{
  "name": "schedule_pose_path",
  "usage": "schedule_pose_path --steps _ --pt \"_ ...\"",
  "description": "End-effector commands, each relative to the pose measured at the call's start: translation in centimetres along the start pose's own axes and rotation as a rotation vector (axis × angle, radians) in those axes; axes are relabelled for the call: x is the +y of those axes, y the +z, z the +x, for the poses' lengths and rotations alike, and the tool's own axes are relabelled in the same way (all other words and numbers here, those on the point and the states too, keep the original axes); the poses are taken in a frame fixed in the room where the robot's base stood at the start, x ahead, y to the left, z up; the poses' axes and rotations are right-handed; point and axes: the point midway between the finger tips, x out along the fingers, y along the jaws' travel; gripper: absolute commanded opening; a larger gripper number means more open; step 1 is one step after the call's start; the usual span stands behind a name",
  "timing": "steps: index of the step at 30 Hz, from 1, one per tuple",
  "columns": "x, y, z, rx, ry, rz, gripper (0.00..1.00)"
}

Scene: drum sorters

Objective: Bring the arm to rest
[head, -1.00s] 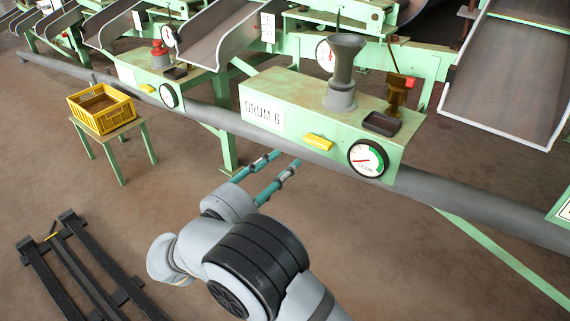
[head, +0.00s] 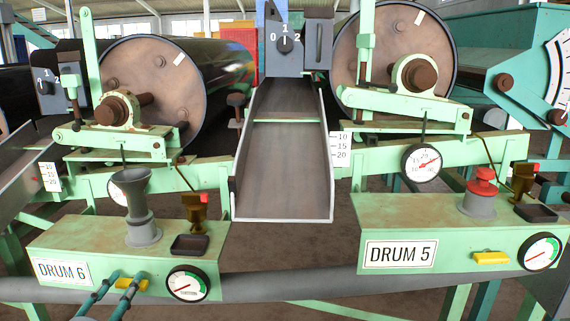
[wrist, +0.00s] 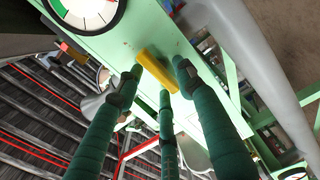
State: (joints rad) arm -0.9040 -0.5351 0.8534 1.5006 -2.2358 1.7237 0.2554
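My gripper (head: 125,279) has teal fingers with grey bands and shows at the lower left of the head view. Its fingertips are in front of the DRUM 6 box (head: 110,252), by the yellow piece (head: 133,284) on its front face. In the wrist view my gripper (wrist: 158,72) has its fingers spread apart, with the yellow piece (wrist: 152,66) visible between them. Nothing is seen held. Whether a fingertip touches the box or the yellow piece cannot be told. The rest of my arm is mostly out of the head view.
The DRUM 5 box (head: 440,225) stands to the right, with a red-capped fitting (head: 482,188). A dark funnel (head: 138,195) and a dial (head: 187,283) are on the DRUM 6 box. A chute (head: 285,165) lies between the boxes. A grey pipe (head: 300,287) runs below.

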Motion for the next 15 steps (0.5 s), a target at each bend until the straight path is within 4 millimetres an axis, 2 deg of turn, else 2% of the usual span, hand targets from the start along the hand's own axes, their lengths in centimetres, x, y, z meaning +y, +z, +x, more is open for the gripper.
schedule_pose_path --steps 3,15 --pt "0.01 0.01 0.72 0.0 0.0 0.001 0.38" --pt "0.03 -0.02 0.56 0.001 0.0 0.021 0.38"
